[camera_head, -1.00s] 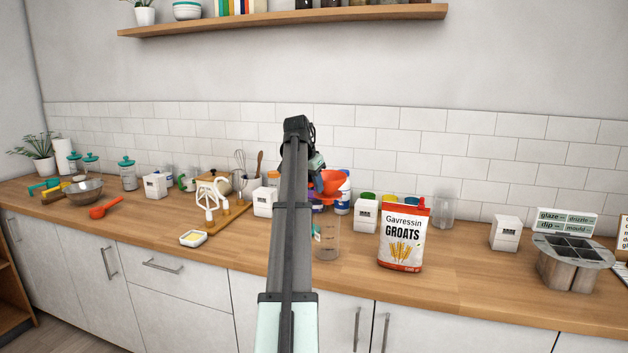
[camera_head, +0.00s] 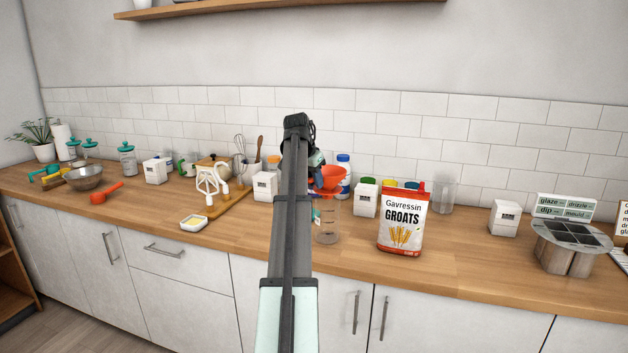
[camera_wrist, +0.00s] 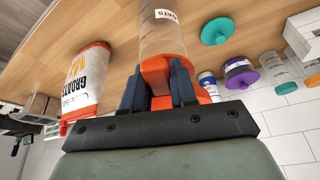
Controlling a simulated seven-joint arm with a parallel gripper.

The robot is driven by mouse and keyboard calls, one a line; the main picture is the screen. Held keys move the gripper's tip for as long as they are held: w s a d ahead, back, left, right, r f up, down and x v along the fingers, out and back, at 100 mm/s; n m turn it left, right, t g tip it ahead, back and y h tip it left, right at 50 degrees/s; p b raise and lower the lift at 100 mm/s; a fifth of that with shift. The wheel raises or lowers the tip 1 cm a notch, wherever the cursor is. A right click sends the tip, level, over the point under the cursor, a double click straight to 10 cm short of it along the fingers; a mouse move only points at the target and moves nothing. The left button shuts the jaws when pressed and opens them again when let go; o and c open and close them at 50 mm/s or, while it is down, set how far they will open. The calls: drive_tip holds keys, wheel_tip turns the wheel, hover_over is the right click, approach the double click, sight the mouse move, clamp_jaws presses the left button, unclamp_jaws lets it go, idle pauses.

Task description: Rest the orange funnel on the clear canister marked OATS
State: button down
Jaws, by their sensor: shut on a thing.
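The orange funnel (camera_head: 330,178) is at the mouth of the clear canister (camera_head: 327,227) in the head view, its narrow end at or in the opening. My gripper (camera_wrist: 158,82) is shut on the funnel (camera_wrist: 155,68), with a dark blue finger on each side. In the wrist view the canister (camera_wrist: 160,38) bears an OATS label and lies in line with the funnel. I cannot tell whether the funnel's weight rests on the rim. My arm hides the canister's left side in the head view.
The Gavressin GROATS bag (camera_head: 402,222) stands close to the right of the canister. A white box (camera_head: 366,198) and jars stand behind. A teal lid (camera_wrist: 215,31) lies on the counter near the canister. The counter in front of it is narrow but clear.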

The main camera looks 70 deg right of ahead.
drive_tip(key=shift+f, duration=1.75)
idle(2.5)
drive_tip(key=shift+c, duration=2.4)
unclamp_jaws()
drive_tip(key=shift+a+r, duration=0.1)
drive_tip(key=shift+r, duration=0.05)
drive_tip(key=shift+v, duration=3.35)
drive_tip(key=v, duration=1.3)
drive_tip(key=shift+a+r, duration=0.2)
drive_tip(key=shift+r, duration=0.15)
